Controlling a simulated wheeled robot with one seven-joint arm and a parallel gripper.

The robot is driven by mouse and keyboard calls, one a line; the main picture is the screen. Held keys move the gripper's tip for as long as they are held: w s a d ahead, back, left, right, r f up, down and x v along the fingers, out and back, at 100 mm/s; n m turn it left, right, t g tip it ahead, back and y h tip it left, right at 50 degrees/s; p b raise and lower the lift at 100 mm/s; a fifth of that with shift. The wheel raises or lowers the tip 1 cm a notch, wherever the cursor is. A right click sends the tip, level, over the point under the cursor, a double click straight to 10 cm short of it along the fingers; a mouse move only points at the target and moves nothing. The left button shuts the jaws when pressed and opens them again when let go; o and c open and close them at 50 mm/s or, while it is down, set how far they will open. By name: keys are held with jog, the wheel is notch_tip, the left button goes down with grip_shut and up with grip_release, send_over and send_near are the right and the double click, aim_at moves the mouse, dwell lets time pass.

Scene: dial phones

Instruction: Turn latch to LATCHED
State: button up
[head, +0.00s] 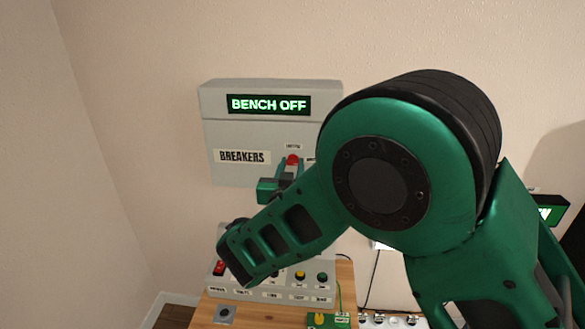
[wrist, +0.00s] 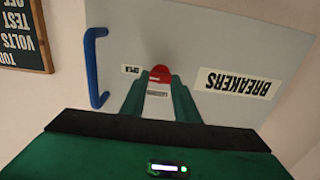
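The latch has a red knob (head: 292,160) on the front of the grey breaker box (head: 226,130). Small labels sit near it, too small to read surely. In the wrist view, which is upside down, the red knob (wrist: 160,74) shows at the fingertips with a white strip in front of it. My gripper (wrist: 160,88) has one green finger on each side of the knob, with a gap between them. I cannot tell whether the fingers touch it. In the head view my gripper (head: 288,178) is at the box face, partly hidden by my arm.
A "BENCH OFF" display (head: 268,104) tops the box. A blue handle (wrist: 92,66) stands out from the box face. Below, a grey panel with colored buttons (head: 300,276) stands on a wooden bench (head: 205,309). A dark sign (wrist: 22,35) hangs beside the box.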

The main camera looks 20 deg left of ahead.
jog(key=shift+n, duration=0.3)
jog(key=n, duration=0.3)
jog(key=shift+n, duration=0.4)
jog(key=n, duration=0.4)
jog(key=shift+a+f+n, duration=0.1)
jog(key=shift+n, duration=0.2)
jog(key=n, duration=0.8)
jog(key=shift+s+a+f+n, duration=0.1)
jog(key=shift+f+n, duration=0.05)
jog(key=shift+n, duration=0.45)
jog(key=o, duration=1)
jog(key=shift+o, duration=0.2)
